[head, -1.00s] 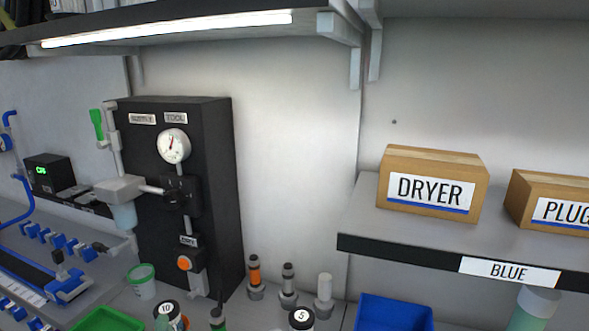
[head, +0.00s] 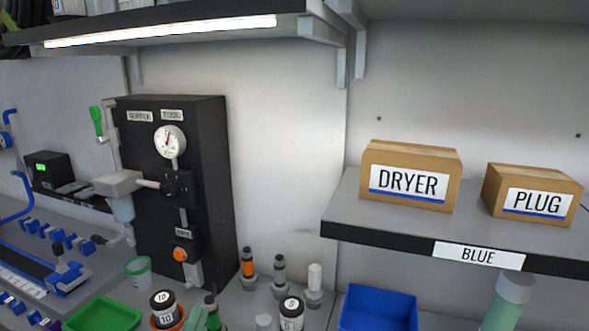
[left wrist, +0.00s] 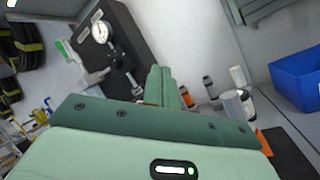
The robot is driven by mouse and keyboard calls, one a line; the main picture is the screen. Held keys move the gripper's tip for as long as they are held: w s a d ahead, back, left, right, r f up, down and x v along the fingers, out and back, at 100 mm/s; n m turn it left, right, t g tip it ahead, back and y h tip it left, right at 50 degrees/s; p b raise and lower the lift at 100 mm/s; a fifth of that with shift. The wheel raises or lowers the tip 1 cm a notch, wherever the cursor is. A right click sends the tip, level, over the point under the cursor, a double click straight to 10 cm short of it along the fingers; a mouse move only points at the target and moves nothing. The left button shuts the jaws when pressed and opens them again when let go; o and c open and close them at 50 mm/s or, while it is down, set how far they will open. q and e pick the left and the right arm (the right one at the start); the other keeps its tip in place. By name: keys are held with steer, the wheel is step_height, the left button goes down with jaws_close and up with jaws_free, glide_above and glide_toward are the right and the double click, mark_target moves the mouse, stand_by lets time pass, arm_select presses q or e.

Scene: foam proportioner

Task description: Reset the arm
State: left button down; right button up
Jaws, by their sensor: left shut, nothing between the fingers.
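My left gripper (left wrist: 161,72) shows in the left wrist view, its two green fingers closed together with nothing between them. In the head view only the tips of my left gripper (head: 197,320) show at the bottom edge, in front of the black panel. The tips are close to a round weight marked 10 (head: 164,308) and the small tools on the bench. The rest of the left arm is out of the head view. My right gripper is not in view.
The black panel (head: 215,190) with a gauge (head: 170,141) stands at the back left. A green tray (head: 103,315) and a blue bin (head: 378,308) sit in front. The shelf edge (head: 380,243) juts out at right under the DRYER box (head: 410,176) and PLUG box (head: 530,194).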

arm_select(q)
steer(key=s+d+f+m+g+h, duration=0.4)
steer(key=d+f+m+g+h, duration=0.1)
steer(key=m, duration=1)
steer(key=s+a+f+m+g+y, duration=0.4)
steer(key=s+f+m+g, duration=0.1)
steer(key=f+m, duration=0.4)
steer(key=s+a+f+m+g+y, duration=0.25)
steer(key=s+a+m+y, duration=0.2)
steer(key=a, duration=0.35)
steer(key=s+a+f+m+g+y, duration=0.25)
steer(key=s+a+m+y, duration=0.2)
steer(key=a, duration=0.25)
steer(key=s+d+f+n+g+h, duration=0.1)
steer(key=s+d+f+g, duration=0.15)
steer(key=f, duration=0.95)
steer(key=s+d+f+g+h, duration=0.1)
steer(key=s+d+f+h, duration=0.15)
steer(key=f, duration=1.05)
steer(key=s+f+n+g, duration=0.1)
steer(key=s+f, duration=0.6)
steer(key=s, duration=0.3)
steer(key=s+f+n+g, duration=0.2)
steer(key=s+f, duration=0.6)
steer(key=s, duration=0.2)
steer(key=shift+s+a+f+h, duration=0.2)
steer(key=shift+s+a+h, duration=0.05)
steer(key=shift+s+h, duration=0.1)
